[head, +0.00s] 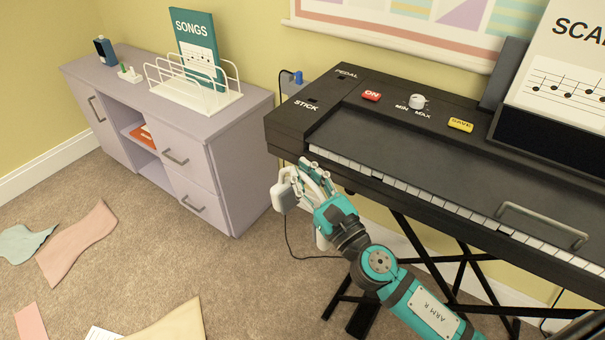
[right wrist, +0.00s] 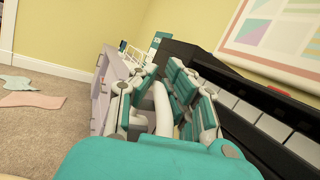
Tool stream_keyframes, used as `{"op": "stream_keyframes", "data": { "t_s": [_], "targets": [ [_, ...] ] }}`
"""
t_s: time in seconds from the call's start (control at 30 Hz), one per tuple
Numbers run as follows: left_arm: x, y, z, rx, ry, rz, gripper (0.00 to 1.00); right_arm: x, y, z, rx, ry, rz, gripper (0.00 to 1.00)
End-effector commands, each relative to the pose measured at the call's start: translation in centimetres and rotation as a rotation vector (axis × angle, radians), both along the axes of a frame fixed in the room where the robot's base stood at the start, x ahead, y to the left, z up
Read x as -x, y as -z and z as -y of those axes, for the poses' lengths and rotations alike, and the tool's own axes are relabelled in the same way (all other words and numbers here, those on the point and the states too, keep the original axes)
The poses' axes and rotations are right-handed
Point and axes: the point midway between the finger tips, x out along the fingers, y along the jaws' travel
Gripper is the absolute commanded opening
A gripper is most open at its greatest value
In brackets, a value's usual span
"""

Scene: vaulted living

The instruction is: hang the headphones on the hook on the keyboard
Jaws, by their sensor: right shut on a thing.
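My right gripper (head: 314,180) is at the front left corner of the black keyboard (head: 400,118), just below its front edge. It is shut on the white headphones (head: 284,197). One ear cup hangs left of the fingers, and part of the other shows below the hand. In the right wrist view, the white headband (right wrist: 163,108) passes between the fingers of the gripper (right wrist: 160,88). Fingers hide much of the headphones. I cannot make out the hook clearly; the keyboard's underside is mostly hidden. My left gripper is out of view.
A lilac cabinet (head: 226,140) stands left of the keyboard, with a white rack (head: 196,92) and a songbook (head: 195,42) on top. A black crossed stand (head: 455,265) is under the keyboard. Papers (head: 78,243) lie on the carpet. A thin cable hangs near the hand.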

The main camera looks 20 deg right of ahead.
Motion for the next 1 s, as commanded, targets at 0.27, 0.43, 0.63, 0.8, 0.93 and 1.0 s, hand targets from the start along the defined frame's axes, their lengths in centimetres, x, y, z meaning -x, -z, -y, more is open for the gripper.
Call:
{"op": "stream_keyframes", "data": {
  "t_s": [0.27, 0.43, 0.63, 0.8, 0.93, 1.0],
  "targets": [
    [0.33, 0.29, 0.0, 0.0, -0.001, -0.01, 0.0, -0.17, 0.68, 0.47, 0.007, 0.014, -0.011, 0.0],
    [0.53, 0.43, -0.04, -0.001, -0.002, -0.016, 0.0, -0.16, 0.71, 0.46, 0.007, 0.015, -0.012, 0.17],
    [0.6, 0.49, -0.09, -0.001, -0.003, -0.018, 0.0, -0.09, 0.81, 0.27, 0.006, 0.008, -0.014, 0.35],
    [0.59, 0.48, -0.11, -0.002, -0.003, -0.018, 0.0, -0.03, 0.88, 0.13, 0.007, 0.004, -0.015, 0.35],
    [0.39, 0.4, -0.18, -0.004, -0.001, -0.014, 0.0, 0.02, 1.01, 0.04, 0.007, 0.002, -0.018, 0.35],
    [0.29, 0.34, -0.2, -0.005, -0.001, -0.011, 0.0, 0.18, 1.08, 0.04, 0.005, 0.001, -0.018, 0.35]
  ]
}}
